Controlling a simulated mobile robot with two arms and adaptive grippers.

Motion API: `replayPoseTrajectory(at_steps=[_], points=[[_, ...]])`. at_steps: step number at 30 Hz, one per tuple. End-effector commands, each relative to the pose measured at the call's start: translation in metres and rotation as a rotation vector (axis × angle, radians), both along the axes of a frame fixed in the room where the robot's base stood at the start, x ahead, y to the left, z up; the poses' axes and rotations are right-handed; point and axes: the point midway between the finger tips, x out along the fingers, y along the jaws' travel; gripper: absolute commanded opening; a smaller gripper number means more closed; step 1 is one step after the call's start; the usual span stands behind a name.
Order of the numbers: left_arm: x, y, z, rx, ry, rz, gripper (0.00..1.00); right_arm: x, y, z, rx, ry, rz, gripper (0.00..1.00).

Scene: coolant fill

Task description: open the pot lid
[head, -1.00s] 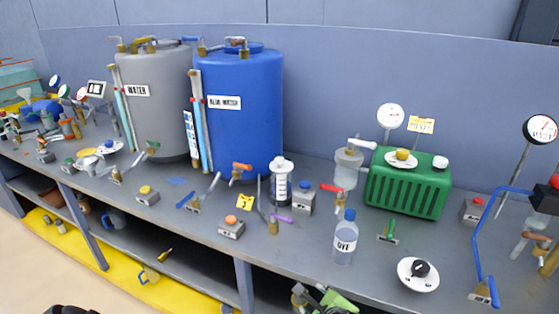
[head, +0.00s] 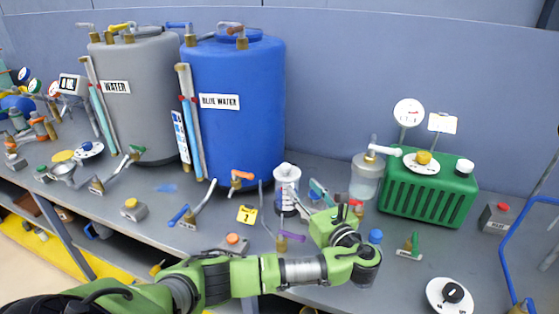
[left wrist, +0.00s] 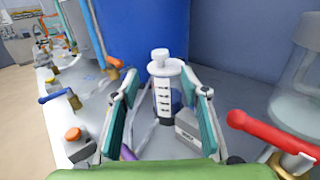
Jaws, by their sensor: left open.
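A clear graduated pot (head: 284,200) with a white lid and knob (head: 287,171) stands upright on the grey bench, in front of the blue tank. In the left wrist view the pot (left wrist: 163,97) is upright beyond my fingers, with its lid (left wrist: 160,62) on. My left gripper (head: 304,190) is open and empty, just right of the pot in the head view. In the wrist view its teal-padded fingers (left wrist: 158,84) appear on either side of the pot; I cannot tell whether they touch it. My right gripper is not in view.
The blue tank (head: 235,110) and grey tank (head: 140,90) stand behind. A glass jar (head: 364,180) and a green ribbed box (head: 428,197) are to the right. Valves and button boxes crowd the bench.

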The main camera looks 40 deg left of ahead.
Motion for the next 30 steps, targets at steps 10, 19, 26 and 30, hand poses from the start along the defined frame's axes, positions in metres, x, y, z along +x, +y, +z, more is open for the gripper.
replayPoseTrajectory(at_steps=[10,19,26,30], points=[[0.033,0.056,0.002,0.001,0.001,0.005,0.41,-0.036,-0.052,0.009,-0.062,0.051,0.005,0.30],[0.061,0.101,0.000,-0.002,0.001,0.002,0.41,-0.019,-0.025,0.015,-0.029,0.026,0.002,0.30],[0.069,0.113,-0.001,-0.004,0.001,0.001,0.41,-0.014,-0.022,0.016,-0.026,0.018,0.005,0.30],[0.069,0.114,-0.002,-0.004,0.000,0.000,0.41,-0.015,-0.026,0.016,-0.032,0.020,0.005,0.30]])
